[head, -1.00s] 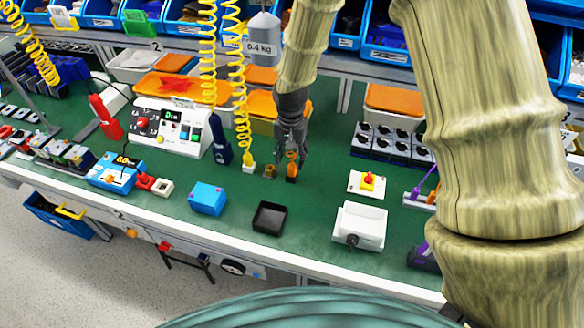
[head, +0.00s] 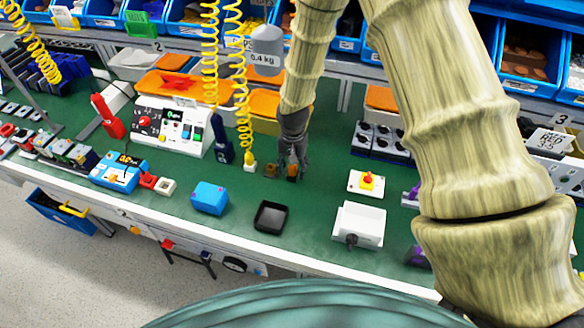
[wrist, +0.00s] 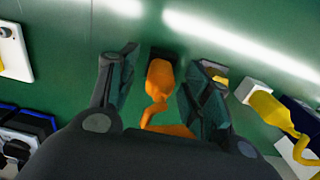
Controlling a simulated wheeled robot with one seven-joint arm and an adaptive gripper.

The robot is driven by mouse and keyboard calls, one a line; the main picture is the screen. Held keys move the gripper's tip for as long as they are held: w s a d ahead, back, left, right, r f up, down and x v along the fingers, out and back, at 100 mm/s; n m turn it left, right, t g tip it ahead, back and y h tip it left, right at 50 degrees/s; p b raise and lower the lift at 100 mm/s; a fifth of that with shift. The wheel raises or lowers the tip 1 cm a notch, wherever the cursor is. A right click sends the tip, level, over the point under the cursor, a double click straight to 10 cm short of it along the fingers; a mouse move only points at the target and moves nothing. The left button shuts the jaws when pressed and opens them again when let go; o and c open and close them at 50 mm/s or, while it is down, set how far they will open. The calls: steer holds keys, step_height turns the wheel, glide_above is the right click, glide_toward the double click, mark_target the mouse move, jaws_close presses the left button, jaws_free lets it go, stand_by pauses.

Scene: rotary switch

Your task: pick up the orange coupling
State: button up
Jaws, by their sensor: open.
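The orange coupling (head: 292,171) is on the green bench, with a dark part at one end. In the wrist view the orange coupling (wrist: 158,80) lies between my two fingers, with a curved orange part running back toward the palm. My gripper (head: 291,168) is low over the bench and open. In the wrist view the fingers of my gripper (wrist: 158,78) stand on both sides of the coupling, with green surface showing in gaps beside it. The fingers hide part of the coupling in the head view.
A small brass-coloured piece (head: 270,170) sits just left of my gripper. A yellow coiled hose end (head: 249,164) hangs farther left.

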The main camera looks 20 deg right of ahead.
steer(key=shift+f, duration=0.1)
jaws_close()
steer(key=shift+w, duration=0.1)
steer(key=shift+r+b, duration=1.45)
steer(key=shift+r, duration=3.6)
steer(key=c, duration=0.8)
jaws_free()
jaws_close()
